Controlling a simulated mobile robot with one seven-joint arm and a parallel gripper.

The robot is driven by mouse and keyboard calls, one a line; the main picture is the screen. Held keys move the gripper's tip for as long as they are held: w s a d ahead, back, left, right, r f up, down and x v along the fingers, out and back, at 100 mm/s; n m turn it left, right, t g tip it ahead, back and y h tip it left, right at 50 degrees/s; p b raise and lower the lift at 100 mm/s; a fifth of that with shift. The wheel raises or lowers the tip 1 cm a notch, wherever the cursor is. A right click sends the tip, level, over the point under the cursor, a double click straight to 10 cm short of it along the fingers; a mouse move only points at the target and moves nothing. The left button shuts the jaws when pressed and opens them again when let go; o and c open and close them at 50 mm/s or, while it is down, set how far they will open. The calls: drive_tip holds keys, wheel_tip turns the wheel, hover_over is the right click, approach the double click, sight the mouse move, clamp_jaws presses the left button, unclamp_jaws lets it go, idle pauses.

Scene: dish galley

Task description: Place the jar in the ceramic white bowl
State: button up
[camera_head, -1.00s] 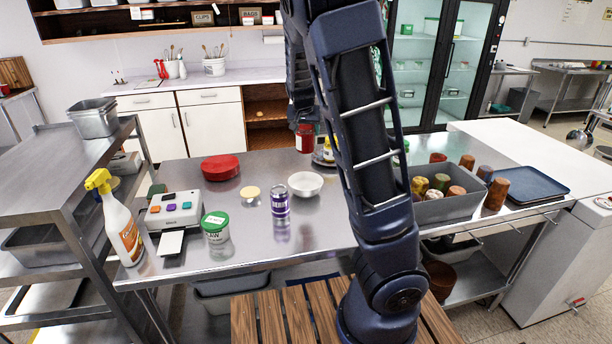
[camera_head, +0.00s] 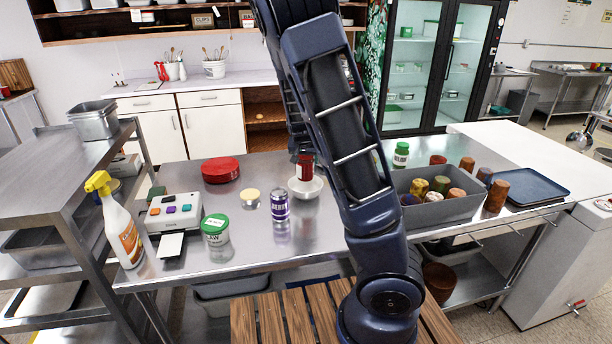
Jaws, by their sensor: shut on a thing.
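The white ceramic bowl (camera_head: 306,194) sits on the steel table, just left of my arm. A red jar (camera_head: 305,172) is held upright at the bowl, its lower end in line with the bowl's opening. I cannot tell whether the jar touches the bowl's inside or hangs just above it. My gripper (camera_head: 304,155) is shut on the jar from above; its fingers are small and dark, partly lost against my arm.
A grey bin (camera_head: 436,214) of several cups and a green-capped bottle (camera_head: 401,155) are right of my arm.

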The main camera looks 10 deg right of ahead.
sight(304, 164)
drive_tip(key=shift+f, duration=3.6)
drive_tip(key=o, duration=1.3)
drive_tip(key=shift+f, duration=0.1)
drive_tip(key=shift+c, duration=0.2)
drive_tip(key=shift+v, duration=6.05)
